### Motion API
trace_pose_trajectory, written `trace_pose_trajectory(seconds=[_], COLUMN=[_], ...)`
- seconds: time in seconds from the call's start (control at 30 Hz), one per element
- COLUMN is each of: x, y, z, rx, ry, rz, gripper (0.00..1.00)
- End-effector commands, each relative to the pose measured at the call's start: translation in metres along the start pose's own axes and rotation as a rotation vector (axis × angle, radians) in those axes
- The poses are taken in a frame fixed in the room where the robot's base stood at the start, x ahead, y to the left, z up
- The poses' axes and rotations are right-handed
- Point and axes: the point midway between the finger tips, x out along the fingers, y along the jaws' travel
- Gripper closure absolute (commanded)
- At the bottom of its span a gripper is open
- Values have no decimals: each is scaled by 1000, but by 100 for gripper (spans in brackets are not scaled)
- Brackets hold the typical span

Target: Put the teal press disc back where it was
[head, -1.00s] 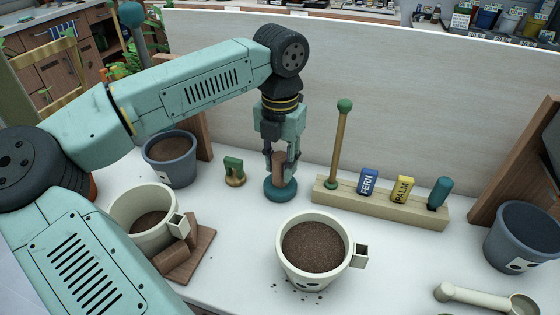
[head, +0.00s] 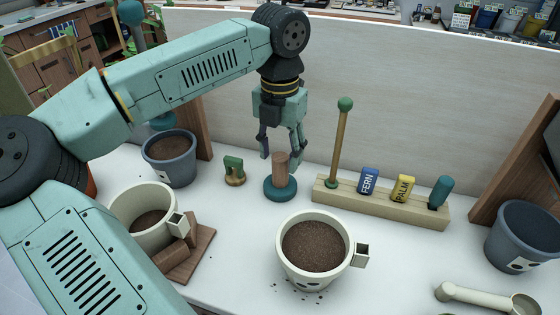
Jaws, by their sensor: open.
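The teal press disc (head: 280,190) stands upright on the white table, with its brown wooden handle pointing up. It is behind the cream pot of soil and left of the wooden rack. My gripper (head: 281,153) is open and empty above the handle, with its fingers apart around the level of the handle's top. Whether a fingertip touches the handle cannot be told.
A cream pot of soil (head: 312,247) stands in front. A small green-and-brass object (head: 234,171) is left of the disc. The wooden rack (head: 380,203) holds a green-knobbed stick and FERN and PALM tags. Blue pots stand at left (head: 170,160) and right (head: 522,238).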

Motion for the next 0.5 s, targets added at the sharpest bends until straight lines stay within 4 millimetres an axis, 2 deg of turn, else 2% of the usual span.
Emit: trace_pose_trajectory(seconds=[0.1,0.3,0.5], x=[-27,-67,-89], y=[0,0,0], z=[1,1,0], rx=[-1,1,0], ry=[-3,-3,-1], rz=[3,1,0], gripper=[52,52,52])
